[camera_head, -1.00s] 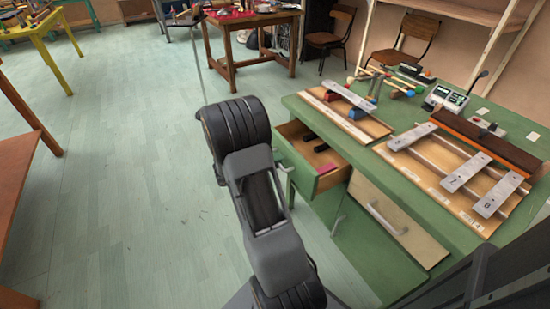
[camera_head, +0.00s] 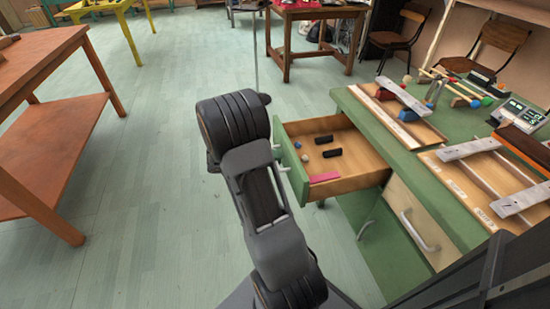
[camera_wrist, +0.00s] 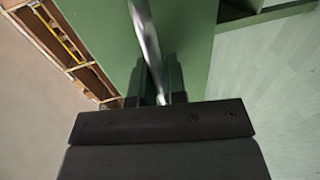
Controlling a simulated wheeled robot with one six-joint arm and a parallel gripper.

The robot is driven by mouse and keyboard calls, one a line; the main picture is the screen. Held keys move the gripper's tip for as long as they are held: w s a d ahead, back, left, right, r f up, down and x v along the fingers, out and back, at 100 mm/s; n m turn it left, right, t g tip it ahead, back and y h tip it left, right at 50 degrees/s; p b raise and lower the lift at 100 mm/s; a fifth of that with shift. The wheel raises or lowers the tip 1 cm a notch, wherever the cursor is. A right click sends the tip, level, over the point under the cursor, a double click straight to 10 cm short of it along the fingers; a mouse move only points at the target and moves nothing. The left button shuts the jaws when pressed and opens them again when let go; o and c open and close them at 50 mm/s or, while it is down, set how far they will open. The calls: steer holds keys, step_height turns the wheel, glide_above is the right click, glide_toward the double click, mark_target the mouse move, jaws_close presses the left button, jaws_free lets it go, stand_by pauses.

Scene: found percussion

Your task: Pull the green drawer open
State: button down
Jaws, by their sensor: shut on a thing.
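The green drawer (camera_head: 289,163) stands well out from the green bench in the head view. Its wooden inside shows, with two dark blocks, a pink block and small round pieces in it. A pale metal handle (camera_head: 282,168) is on its front, partly behind my arm. In the wrist view, the bar of the handle (camera_wrist: 145,35) runs down between the fingers of my gripper (camera_wrist: 156,98), against the green front. My gripper is shut on the handle. My arm hides the gripper in the head view.
The bench top (camera_head: 445,125) holds metal bars on wooden boards, mallets and a small device. A brown table (camera_head: 50,60) stands at the left. The floor (camera_head: 140,190) between it and my arm is clear.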

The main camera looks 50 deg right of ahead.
steer(key=c, duration=1.2)
jaws_free()
steer(key=p+v, duration=0.2)
steer(key=v, duration=1.1)
steer(key=shift+w+a, duration=0.2)
steer(key=shift+a, duration=0.15)
steer(key=shift+n, duration=0.3)
